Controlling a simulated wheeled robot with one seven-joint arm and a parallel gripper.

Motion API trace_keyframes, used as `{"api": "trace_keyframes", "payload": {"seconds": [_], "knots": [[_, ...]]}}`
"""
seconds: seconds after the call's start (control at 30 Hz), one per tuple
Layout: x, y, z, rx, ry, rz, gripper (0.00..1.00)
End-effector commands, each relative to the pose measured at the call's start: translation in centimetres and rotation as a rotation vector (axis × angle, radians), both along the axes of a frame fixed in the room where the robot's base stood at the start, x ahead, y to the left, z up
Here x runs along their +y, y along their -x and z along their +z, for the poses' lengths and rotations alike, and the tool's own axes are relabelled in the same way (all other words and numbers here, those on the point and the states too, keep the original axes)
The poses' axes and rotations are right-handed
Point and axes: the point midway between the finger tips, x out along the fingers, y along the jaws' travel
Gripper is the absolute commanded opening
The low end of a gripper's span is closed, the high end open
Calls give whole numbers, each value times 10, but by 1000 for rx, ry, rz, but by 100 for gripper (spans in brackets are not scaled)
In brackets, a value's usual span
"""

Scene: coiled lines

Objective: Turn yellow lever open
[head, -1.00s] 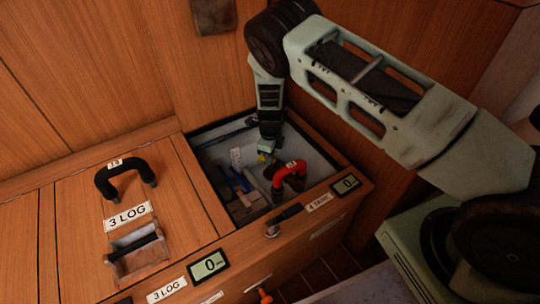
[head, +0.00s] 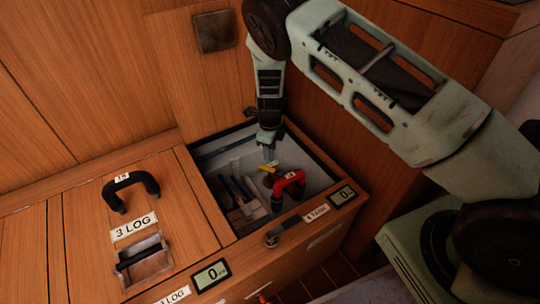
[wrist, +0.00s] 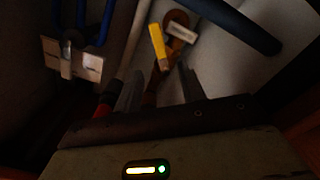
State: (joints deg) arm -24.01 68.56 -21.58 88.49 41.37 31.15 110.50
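The yellow lever (head: 268,167) is inside the open compartment, just behind a red handle (head: 289,184). In the wrist view the yellow lever (wrist: 159,46) points toward my gripper, beside a brownish-orange round fitting (wrist: 178,28) with a pale tag. My gripper (head: 268,151) reaches down into the compartment, close above the lever. In the wrist view my gripper (wrist: 160,90) has its two fingers apart, with the lever's near end just beyond the gap between them. I cannot tell whether they touch it.
The compartment wall (head: 225,143) surrounds my gripper closely. Blue-handled items (head: 238,187) lie left of the lever. A dark hose (wrist: 238,24) crosses the upper right of the wrist view. A closed wooden lid with a black handle (head: 130,185) is to the left.

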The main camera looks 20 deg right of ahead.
Motion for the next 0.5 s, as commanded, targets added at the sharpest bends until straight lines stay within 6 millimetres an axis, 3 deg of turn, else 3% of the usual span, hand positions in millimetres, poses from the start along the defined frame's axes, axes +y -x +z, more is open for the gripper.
{"api": "trace_keyframes", "payload": {"seconds": [0.03,0.2,0.5], "knots": [[1,0,18,-1,0,1,40],[0,0,54,-1,0,-1,40],[0,0,86,0,0,-1,40]]}}
